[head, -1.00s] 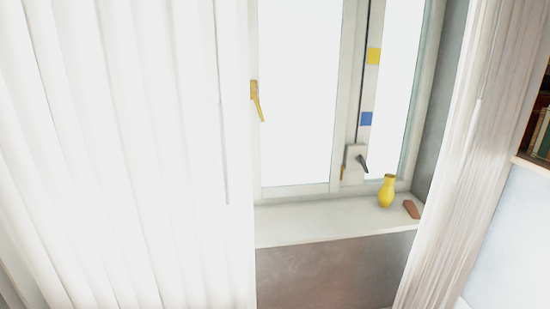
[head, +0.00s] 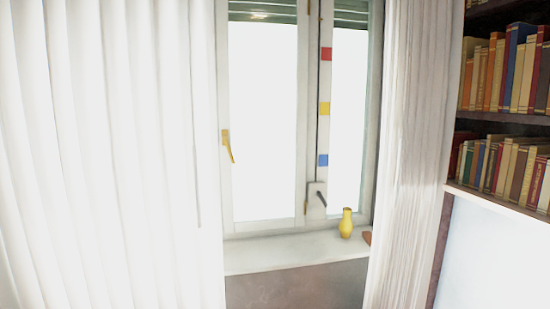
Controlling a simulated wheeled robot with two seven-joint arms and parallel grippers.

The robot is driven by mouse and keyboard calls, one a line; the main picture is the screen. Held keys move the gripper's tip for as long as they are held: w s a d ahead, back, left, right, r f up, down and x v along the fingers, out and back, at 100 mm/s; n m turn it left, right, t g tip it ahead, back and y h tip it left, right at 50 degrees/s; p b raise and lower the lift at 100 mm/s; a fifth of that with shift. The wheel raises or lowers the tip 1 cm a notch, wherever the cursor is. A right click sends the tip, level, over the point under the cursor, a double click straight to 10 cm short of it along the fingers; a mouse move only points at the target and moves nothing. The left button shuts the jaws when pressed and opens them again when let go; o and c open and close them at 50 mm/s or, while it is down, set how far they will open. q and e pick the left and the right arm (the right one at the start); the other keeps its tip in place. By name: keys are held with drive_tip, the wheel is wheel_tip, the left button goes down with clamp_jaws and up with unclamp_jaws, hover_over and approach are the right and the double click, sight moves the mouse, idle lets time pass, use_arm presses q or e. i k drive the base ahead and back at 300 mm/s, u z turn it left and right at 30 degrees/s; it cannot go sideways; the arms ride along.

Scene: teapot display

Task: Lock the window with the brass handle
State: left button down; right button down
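The window (head: 263,120) is in the middle of the head view, between two white curtains. The brass handle (head: 228,147) is on the left edge of its left pane, and its lever hangs down, tilted slightly to the right. A second, dark handle (head: 321,199) sits on a pale plate low on the middle frame post. The left pane looks closed against its frame, but I cannot tell for sure. Neither of my grippers is in view.
A wide curtain (head: 110,150) covers the left side, and a narrower curtain (head: 412,150) hangs on the right. A yellow vase (head: 346,224) and a small brown object (head: 367,237) stand on the sill (head: 285,256). A bookshelf (head: 500,120) is at the far right.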

sight(225, 138)
drive_tip(key=z, duration=0.3)
drive_tip(key=i, duration=1.05)
drive_tip(key=u, duration=0.8)
drive_tip(key=i, duration=0.8)
drive_tip(key=u, duration=0.95)
